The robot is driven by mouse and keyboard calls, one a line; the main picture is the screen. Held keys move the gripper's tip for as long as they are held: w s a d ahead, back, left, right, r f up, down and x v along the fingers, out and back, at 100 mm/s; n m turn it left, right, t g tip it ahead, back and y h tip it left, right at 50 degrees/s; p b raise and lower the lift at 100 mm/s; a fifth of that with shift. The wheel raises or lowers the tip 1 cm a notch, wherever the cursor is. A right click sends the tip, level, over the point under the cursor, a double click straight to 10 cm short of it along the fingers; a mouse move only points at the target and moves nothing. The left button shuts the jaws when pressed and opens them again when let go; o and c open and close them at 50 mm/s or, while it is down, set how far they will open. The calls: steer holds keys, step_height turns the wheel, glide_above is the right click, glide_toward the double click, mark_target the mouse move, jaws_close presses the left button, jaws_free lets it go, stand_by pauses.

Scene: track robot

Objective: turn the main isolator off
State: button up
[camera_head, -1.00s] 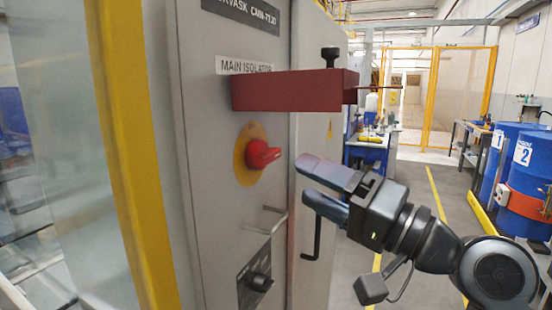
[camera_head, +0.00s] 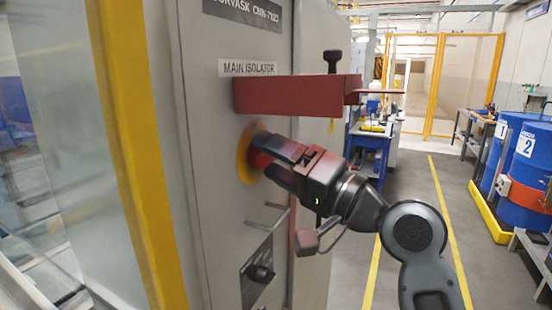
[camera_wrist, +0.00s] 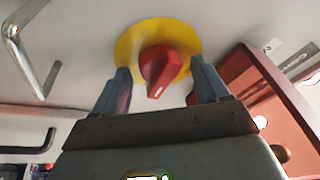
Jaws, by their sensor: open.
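The main isolator is a red rotary knob (camera_wrist: 159,68) on a round yellow plate (camera_wrist: 127,45), set in the grey cabinet front below the "MAIN ISOLATOR" label (camera_head: 248,68). In the head view the yellow plate (camera_head: 243,160) shows, but my gripper hides most of the knob. My gripper (camera_head: 270,160) is at the knob. In the wrist view my gripper (camera_wrist: 163,85) is open, with one finger on each side of the knob and visible gaps between. The knob's handle points down toward the gripper in that view, slightly tilted.
A dark red box-like ledge (camera_head: 295,92) juts out just above my gripper; it is at right in the wrist view (camera_wrist: 265,100). Blue drums (camera_head: 525,165) stand far right.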

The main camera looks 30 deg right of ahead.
steer(key=shift+c, duration=0.5)
steer(key=c, duration=0.9)
steer(key=shift+f, duration=0.1)
steer(key=shift+c, duration=0.2)
steer(key=shift+f+n+b, duration=0.15)
steer(key=shift+n+b, duration=0.15)
steer(key=shift+b, duration=0.3)
steer(key=n+g+y+b, duration=0.1)
steer(key=n+y+b, duration=0.1)
steer(key=n+b, duration=0.5)
steer(key=n+g+y+b, duration=0.2)
steer(key=n+b, duration=0.6)
steer(key=b, duration=0.1)
steer(key=n+g+y+b, duration=0.2)
steer(key=n+b, duration=0.5)
steer(key=b, duration=0.1)
steer(key=shift+w+d, duration=0.25)
steer(key=shift+d, duration=0.05)
steer(key=shift+n, duration=0.3)
